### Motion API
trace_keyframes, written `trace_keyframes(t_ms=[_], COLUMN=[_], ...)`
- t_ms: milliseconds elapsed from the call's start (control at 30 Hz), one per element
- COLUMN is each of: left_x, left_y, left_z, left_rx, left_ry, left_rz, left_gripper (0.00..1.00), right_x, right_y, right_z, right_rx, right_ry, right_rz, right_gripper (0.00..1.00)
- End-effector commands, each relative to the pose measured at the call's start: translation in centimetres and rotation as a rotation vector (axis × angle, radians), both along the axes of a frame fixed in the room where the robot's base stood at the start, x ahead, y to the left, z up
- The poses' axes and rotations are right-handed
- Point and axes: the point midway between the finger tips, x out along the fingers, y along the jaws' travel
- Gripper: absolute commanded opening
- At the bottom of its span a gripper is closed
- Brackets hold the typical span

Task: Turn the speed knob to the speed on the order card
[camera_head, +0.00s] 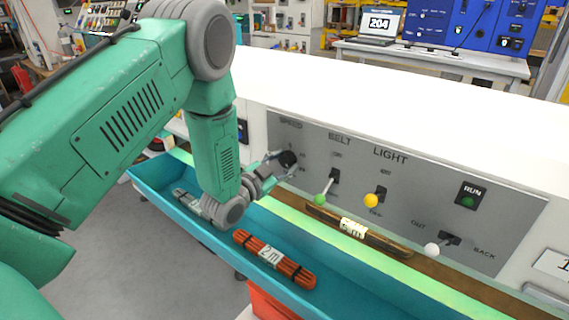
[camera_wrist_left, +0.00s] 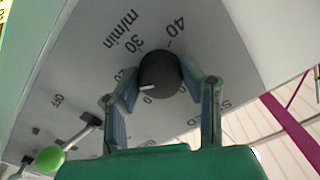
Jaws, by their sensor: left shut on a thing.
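The black speed knob (camera_wrist_left: 160,75) sits on the grey control panel (camera_head: 400,185), under the word SPEED in the head view. My left gripper (camera_wrist_left: 163,85) is shut on the knob, one finger on each side. In the head view the knob (camera_head: 288,159) shows at the tips of my left gripper (camera_head: 279,165). The knob's white mark points left and slightly down in the wrist view, near a partly hidden number. The numbers 30 and 40 are readable on the dial. A small card (camera_head: 353,229) stands on a brown ledge; its text is too small to read surely.
Right of the knob are the green-tipped BELT lever (camera_head: 320,199), yellow-tipped LIGHT lever (camera_head: 371,200), RUN button (camera_head: 468,201) and white-tipped lever (camera_head: 432,249). A blue tray (camera_head: 150,174) below holds an orange cable bundle (camera_head: 262,254) tagged 2 m and a grey bundle (camera_head: 190,203).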

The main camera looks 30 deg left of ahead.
Motion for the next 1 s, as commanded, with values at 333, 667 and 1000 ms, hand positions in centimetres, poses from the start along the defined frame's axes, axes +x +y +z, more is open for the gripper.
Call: trace_keyframes(t_ms=[333, 667, 1000], left_x=[-0.2, -0.3, -5.7], left_y=[0.0, 0.0, 0.5], left_z=[-0.5, -0.2, -0.3], left_rx=[-0.001, -0.002, -0.002], left_ry=[0.014, 0.005, 0.011], left_rz=[-0.001, -0.001, 0.001], left_gripper=[0.55, 0.55, 0.55], right_x=[0.0, -0.2, -0.2], right_y=[0.0, 0.0, 0.0], right_z=[0.0, 0.0, 0.1], right_rx=[0.000, 0.000, 0.000], right_ry=[0.000, -0.002, -0.003], right_rz=[0.000, 0.000, 0.000], right_gripper=[0.40, 0.40, 0.40])
